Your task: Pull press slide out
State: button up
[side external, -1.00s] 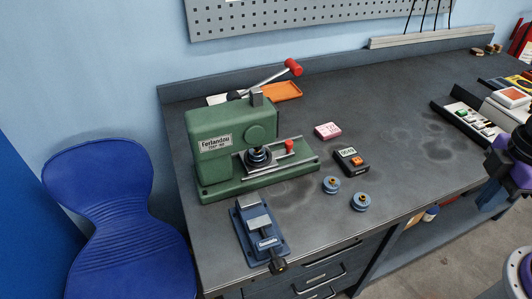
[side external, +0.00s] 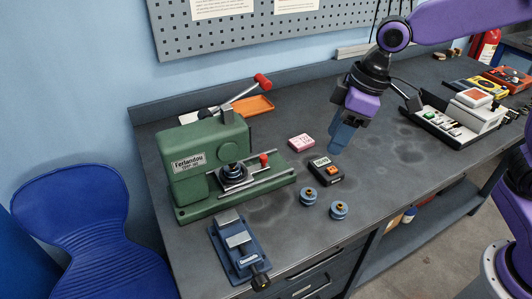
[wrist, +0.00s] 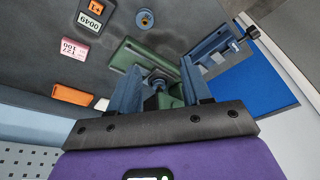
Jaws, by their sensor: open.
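The green press (side external: 185,165) stands at the left end of the bench. Its slide (side external: 258,182) is a pale metal plate between rails, with a dark round die (side external: 234,172) on it and a red knob (side external: 264,160) near its right end. My gripper (side external: 338,148) hangs above the bench to the right of the press, pointing down, apart from the slide and touching nothing I can see. In the wrist view my gripper's two blue fingers (wrist: 160,68) are spread and empty. Part of the green press (wrist: 140,58) shows between and beyond them; the red knob cannot be made out there.
A blue vise (side external: 238,245) sits in front of the press. An orange tray (side external: 252,105) is behind. A red-tipped lever (side external: 262,81) rises above the press.

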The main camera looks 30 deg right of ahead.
jog(key=m+t, duration=0.1)
send_near(265, 157)
jog(key=shift+y, duration=0.3)
jog(key=x, duration=0.8)
jog(key=shift+w+d+f, duration=0.15)
jog(key=shift+d+f, duration=0.05)
jog(key=shift+f, duration=0.1)
grip_shut()
jog(key=d, duration=1)
jog(key=shift+d, duration=0.35)
